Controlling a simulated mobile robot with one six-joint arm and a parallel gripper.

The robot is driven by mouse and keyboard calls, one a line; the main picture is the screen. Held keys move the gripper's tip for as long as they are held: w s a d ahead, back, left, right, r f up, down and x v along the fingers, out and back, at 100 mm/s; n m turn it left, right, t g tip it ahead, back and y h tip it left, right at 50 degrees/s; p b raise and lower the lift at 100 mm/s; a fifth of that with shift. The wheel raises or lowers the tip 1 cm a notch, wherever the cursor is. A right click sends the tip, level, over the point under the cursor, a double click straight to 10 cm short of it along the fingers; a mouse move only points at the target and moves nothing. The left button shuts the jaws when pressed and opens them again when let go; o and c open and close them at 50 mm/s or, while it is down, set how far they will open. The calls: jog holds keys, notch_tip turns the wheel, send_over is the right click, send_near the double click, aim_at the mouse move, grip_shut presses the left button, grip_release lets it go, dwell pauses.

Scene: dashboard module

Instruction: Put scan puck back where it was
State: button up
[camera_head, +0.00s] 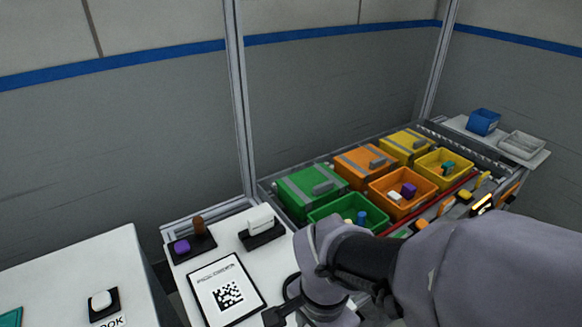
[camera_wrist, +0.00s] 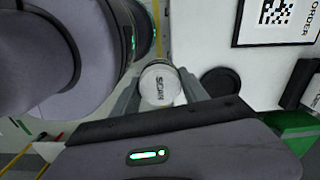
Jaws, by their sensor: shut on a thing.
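The scan puck (camera_wrist: 161,82) is a white round piece with "SCAN" printed on it. In the wrist view my gripper (camera_wrist: 158,97) is shut on it, with a grey finger on each side. A round black pad (camera_wrist: 221,82) lies on the white table just right of the puck, apart from it and empty. In the head view part of a dark round shape (camera_head: 289,284) shows beside my arm, which hides the rest. The puck is hidden there, and only part of my gripper (camera_head: 274,316) shows at the bottom.
The order sheet with a QR code (camera_head: 228,293) lies on the table, left of my arm. Behind it are a dark tray with a purple block (camera_head: 182,247) and a white-and-black device (camera_head: 261,226). Green, orange and yellow bins (camera_head: 402,193) stand to the right.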

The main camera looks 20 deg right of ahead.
jog(key=w+p, duration=0.3)
jog(key=w, duration=0.1)
jog(key=w+d+p, duration=0.1)
jog(key=w+p, duration=0.2)
jog(key=w, duration=0.2)
jog(key=w+d+f+p, duration=0.1)
jog(key=w+p, duration=0.2)
jog(key=w, duration=0.1)
jog(key=shift+w+f, duration=0.1)
jog(key=shift+w, duration=0.25)
jog(key=shift+f+b, duration=0.85)
jog(key=shift+f, duration=1.05)
jog(key=o, duration=1.5)
jog(key=shift+r, duration=0.1)
